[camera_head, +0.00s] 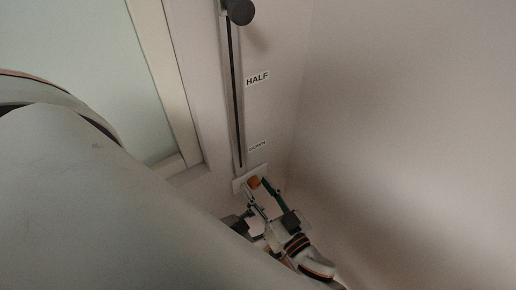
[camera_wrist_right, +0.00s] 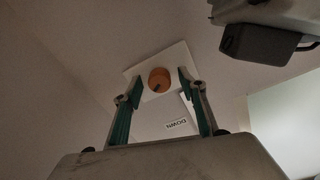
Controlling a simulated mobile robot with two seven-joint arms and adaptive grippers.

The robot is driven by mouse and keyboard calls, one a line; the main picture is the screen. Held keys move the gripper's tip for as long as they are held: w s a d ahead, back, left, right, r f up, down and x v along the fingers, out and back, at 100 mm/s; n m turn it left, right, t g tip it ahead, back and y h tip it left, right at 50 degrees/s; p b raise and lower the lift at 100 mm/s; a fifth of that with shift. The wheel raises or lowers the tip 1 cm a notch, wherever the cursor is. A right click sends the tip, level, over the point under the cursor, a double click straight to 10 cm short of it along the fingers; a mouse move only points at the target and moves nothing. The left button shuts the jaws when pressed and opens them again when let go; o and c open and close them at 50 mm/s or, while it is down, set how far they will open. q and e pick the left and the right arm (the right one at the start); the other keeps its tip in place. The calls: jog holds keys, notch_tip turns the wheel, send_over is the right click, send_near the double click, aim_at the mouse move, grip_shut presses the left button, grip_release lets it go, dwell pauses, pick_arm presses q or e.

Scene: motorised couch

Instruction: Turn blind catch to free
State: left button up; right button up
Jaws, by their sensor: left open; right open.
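The blind catch is a round orange knob (camera_head: 254,182) on a small white plate (camera_head: 237,185) at the foot of the slotted rail. In the right wrist view the knob (camera_wrist_right: 159,79) has a short dark mark on its lower part. My right gripper (camera_head: 258,185) is open, its green-sided fingers one on each side of the knob; it also shows in the right wrist view (camera_wrist_right: 160,80). I cannot tell whether the fingertips touch it. My left gripper (camera_head: 240,222) is open, below and left of the right one, partly hidden by my own arm.
The rail (camera_head: 233,100) runs up the wall, with a dark round handle (camera_head: 240,11) at its top. A HALF label (camera_head: 257,78) and a DOWN label (camera_head: 257,145) sit beside it. A framed pane (camera_head: 90,70) is to the left. The wall at right is bare.

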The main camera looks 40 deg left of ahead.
jog(key=shift+w+a, duration=0.1)
jog(key=c, duration=1.1)
jog(key=shift+n, duration=1.5)
jog(key=n, duration=0.4)
jog(key=shift+w+n, duration=0.1)
jog(key=shift+n, duration=0.2)
jog(key=shift+f+n+b, duration=0.1)
jog(key=shift+n+b, duration=0.3)
jog(key=shift+n, duration=1.9)
